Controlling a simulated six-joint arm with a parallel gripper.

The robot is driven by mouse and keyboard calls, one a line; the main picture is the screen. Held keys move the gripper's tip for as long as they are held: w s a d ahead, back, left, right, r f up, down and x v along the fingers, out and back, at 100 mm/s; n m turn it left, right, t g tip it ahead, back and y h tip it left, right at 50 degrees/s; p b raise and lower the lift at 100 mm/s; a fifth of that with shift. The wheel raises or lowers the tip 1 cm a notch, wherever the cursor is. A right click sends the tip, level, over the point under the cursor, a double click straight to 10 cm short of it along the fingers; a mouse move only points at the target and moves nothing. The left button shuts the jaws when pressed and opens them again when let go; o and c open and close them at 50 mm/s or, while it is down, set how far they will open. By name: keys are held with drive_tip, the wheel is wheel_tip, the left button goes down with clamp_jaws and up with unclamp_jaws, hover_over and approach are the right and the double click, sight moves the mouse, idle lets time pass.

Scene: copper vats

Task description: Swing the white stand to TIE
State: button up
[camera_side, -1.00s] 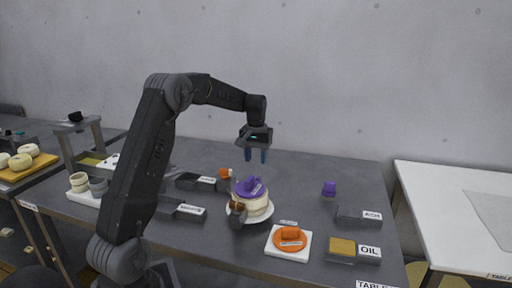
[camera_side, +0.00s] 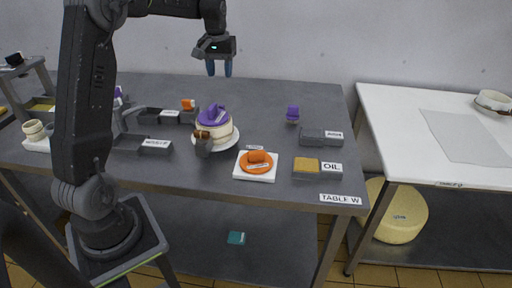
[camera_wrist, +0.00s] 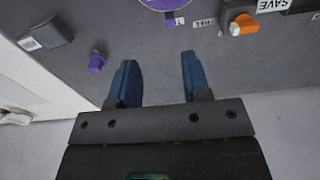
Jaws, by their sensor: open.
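The white stand (camera_side: 232,142) is a round white plate on the dark table. The purple top shows at the upper edge of the wrist view (camera_wrist: 166,3). My gripper (camera_side: 219,70) is open and empty, pointing down above the far part of the table, behind and above the stand. Its blue fingers (camera_wrist: 158,65) are apart in the wrist view. Small labels lie near the stand; I cannot read TIE on any.
Dark blocks (camera_side: 155,146) stand left of the stand. An orange disc on a white tile (camera_side: 257,176), the OIL block (camera_side: 331,168), another labelled block (camera_side: 320,136) and a purple knob (camera_side: 292,113) are to the right. The far tabletop is mostly clear.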

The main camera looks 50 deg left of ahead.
drive_tip(key=s+d+r+m+t, duration=0.1)
drive_tip(key=s+d+r+m, duration=0.15)
drive_tip(key=d, duration=0.55)
drive_tip(key=s+d+r+m+t, duration=0.1)
drive_tip(key=s+d+r, duration=0.25)
drive_tip(key=d, duration=0.35)
drive_tip(key=s+d+f+m+t, duration=0.2)
drive_tip(key=s+d, duration=0.4)
drive_tip(key=s, duration=0.2)
drive_tip(key=s+d+f+m+t, duration=0.1)
drive_tip(key=s+d+f+m, duration=0.15)
drive_tip(key=s+d, duration=0.4)
drive_tip(key=w+a+r+n+g, duration=0.3)
drive_tip(key=w+a+r, duration=0.1)
drive_tip(key=w+a, duration=0.8)
drive_tip(key=w+a+f+n+g, duration=0.1)
drive_tip(key=w+a+f+n, duration=0.2)
drive_tip(key=w+a, duration=0.55)
drive_tip(key=w+a+f+n+g, duration=0.1)
drive_tip(key=a+f, duration=0.4)
drive_tip(key=a, duration=0.5)
wheel_tip(320, 180, down, 13)
drive_tip(key=shift+d+f, duration=0.1)
drive_tip(key=shift+d, duration=0.05)
